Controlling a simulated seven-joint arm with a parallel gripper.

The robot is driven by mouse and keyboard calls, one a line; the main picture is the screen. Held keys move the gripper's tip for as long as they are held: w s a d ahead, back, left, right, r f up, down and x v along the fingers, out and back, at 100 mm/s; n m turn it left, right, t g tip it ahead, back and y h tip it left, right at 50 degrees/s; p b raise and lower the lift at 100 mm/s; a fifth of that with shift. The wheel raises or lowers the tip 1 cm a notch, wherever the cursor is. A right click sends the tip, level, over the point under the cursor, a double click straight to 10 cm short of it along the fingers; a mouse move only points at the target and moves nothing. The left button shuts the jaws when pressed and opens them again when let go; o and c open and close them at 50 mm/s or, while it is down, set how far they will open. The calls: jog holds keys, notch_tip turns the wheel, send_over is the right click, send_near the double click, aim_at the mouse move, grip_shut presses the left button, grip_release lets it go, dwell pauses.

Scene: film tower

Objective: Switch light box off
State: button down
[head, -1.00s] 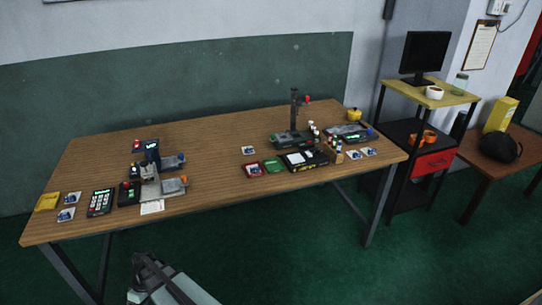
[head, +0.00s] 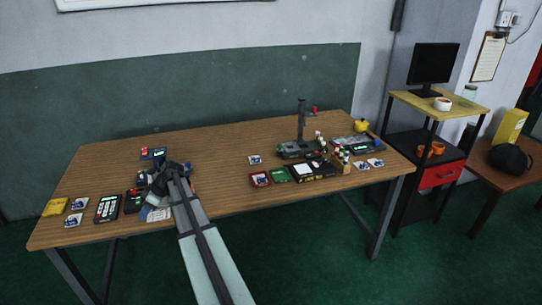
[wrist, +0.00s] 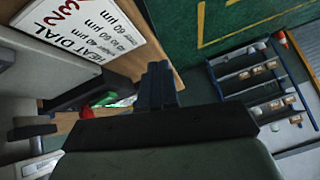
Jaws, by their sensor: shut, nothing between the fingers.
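My gripper (head: 170,172) is over the device group on the left part of the table, at the end of my outstretched arm. Its dark fingers (wrist: 158,88) are together with nothing between them, beside a printed card in the wrist view. I cannot tell whether it touches anything. A flat black box with pale panels (head: 304,168), right of the table's middle, may be the light box. A flat device with a pale top (head: 350,142) behind it could also be it. No lit state or switch can be made out on either.
The wooden table (head: 225,180) is clear between the groups. A keypad device (head: 107,208) stands at left. A dark stand (head: 301,125) rises at right. The wrist view shows a heat-dial card (wrist: 85,30) and a shelf rack (wrist: 262,85) beyond the table edge.

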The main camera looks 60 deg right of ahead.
jog(key=s+d+r, duration=0.1)
jog(key=d, duration=0.4)
jog(key=s+d+r+h, duration=0.1)
jog(key=d, duration=0.5)
jog(key=s+d+r+n+h, duration=0.1)
jog(key=d, duration=0.4)
jog(key=shift+d+r, duration=0.25)
jog(key=shift+r, duration=0.1)
jog(key=s+d+r+h, duration=0.1)
jog(key=s+d, duration=0.2)
jog(key=d, duration=0.3)
jog(key=s+d+r+g, duration=0.1)
jog(key=s+d, duration=0.3)
jog(key=d, duration=0.3)
jog(key=s+d+r+h, duration=0.1)
jog(key=s+d, duration=0.2)
jog(key=d, duration=0.3)
notch_tip(320, 180, up, 10)
jog(key=n+g+h, duration=0.1)
jog(key=g+h, duration=0.1)
jog(key=g, duration=0.2)
send_over(315, 164)
jog(key=d, duration=0.1)
jog(key=shift+w+d+f, duration=0.2)
jog(key=shift+w, duration=0.25)
jog(key=shift+f, duration=0.1)
notch_tip(315, 164, down, 14)
jog(key=shift+r, duration=0.1)
jog(key=shift+w, duration=0.1)
